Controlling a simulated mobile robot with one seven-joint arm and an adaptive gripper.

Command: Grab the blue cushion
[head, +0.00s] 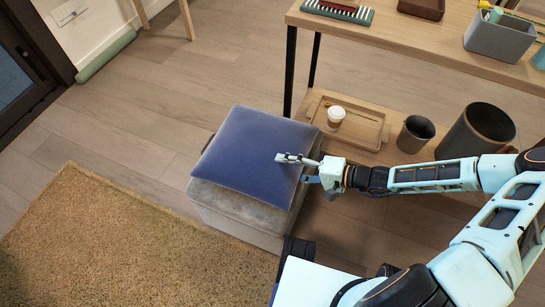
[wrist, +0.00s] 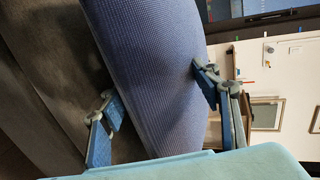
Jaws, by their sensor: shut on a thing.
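The blue cushion (head: 248,150) lies on top of a grey upholstered ottoman (head: 240,209) in the head view. My gripper (head: 297,168) is at the cushion's right edge, with one finger over its top and the other lower at its side. In the wrist view the cushion (wrist: 155,70) fills the space between the two fingers of my gripper (wrist: 150,108), which is shut on its edge. The ottoman shows as a dark surface on the left of the wrist view. The far contact of the fingers is partly hidden.
A wooden desk (head: 425,50) with a low shelf stands at the right.

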